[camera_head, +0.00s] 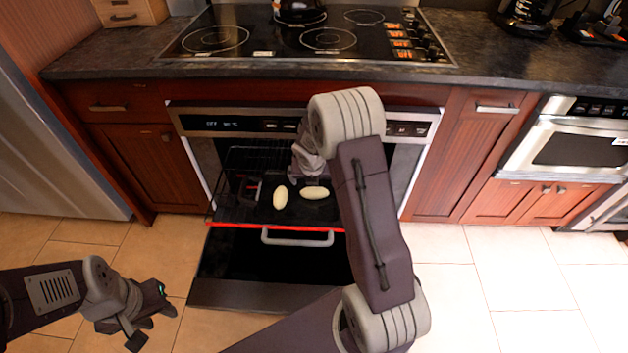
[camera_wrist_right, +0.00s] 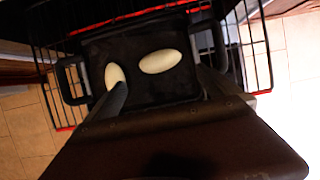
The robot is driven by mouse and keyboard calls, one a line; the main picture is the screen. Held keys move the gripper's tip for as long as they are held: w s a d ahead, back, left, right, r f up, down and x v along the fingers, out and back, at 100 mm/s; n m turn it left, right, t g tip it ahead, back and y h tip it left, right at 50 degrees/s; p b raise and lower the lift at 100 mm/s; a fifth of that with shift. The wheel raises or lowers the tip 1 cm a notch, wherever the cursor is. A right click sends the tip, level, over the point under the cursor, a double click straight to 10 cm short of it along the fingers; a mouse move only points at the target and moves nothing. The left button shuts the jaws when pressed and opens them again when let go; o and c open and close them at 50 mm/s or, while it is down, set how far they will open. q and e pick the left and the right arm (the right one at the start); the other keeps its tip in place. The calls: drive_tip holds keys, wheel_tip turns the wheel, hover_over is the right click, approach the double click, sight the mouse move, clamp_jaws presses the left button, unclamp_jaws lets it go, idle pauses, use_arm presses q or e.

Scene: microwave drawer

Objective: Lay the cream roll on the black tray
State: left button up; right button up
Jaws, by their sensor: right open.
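Two cream-coloured oval rolls lie on the black tray (camera_head: 298,211) in the open oven. The left roll (camera_head: 280,197) points nearly toward me; the right roll (camera_head: 314,193) lies crosswise. In the right wrist view the crosswise roll (camera_wrist_right: 160,61) and the other roll (camera_wrist_right: 115,76) rest apart on the tray (camera_wrist_right: 150,97). My right gripper (camera_wrist_right: 163,84) is open and empty over the tray, one finger overlapping the left roll in view; I cannot tell if it touches. In the head view my right arm partly hides this area. My left gripper (camera_head: 152,312) hangs at the lower left, its jaw state unclear.
A wire rack (camera_wrist_right: 255,50) surrounds the tray. A cooktop (camera_head: 310,38) sits on the counter above. The tiled floor to the right is clear.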

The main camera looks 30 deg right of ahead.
drive_tip(key=s+a+r+m+g+y, duration=0.15)
drive_tip(key=s+a+m, duration=0.25)
drive_tip(key=s+m, duration=0.45)
drive_tip(key=s+a+r+m, duration=0.3)
drive_tip(key=s+a+m, duration=0.25)
drive_tip(key=m, duration=0.65)
drive_tip(key=s+a+r+m+g+y, duration=0.1)
drive_tip(key=s+a+r+m, duration=0.15)
drive_tip(key=s+m, duration=0.65)
wheel_tip(320, 180, up, 21)
drive_tip(key=w+p, duration=0.1)
drive_tip(key=p, duration=2.1)
drive_tip(key=shift+w+a+r, duration=0.15)
drive_tip(key=shift+a, duration=0.3)
drive_tip(key=shift+m, duration=0.25)
